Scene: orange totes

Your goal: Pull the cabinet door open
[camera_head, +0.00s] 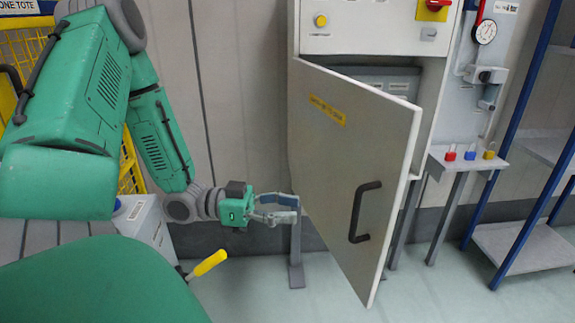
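The grey cabinet door (335,175) stands ajar, hinged on its left side, with its free right edge swung out towards me. Its black handle (364,212) is on the right part of the door's front. Behind the door, part of the cabinet (360,30) interior shows at the top, with grey contents; the rest is hidden. My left gripper (284,209) is left of the door's lower part, well apart from the handle. Its fingers look spread with nothing between them. My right gripper is not in view.
A grey post (296,250) stands by my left gripper. Right of the cabinet are a small shelf with padlocks (465,155), a gauge (485,32) and a blue-framed rack (520,245). A yellow-handled tool (207,263) is at lower left. Floor in front of the door is clear.

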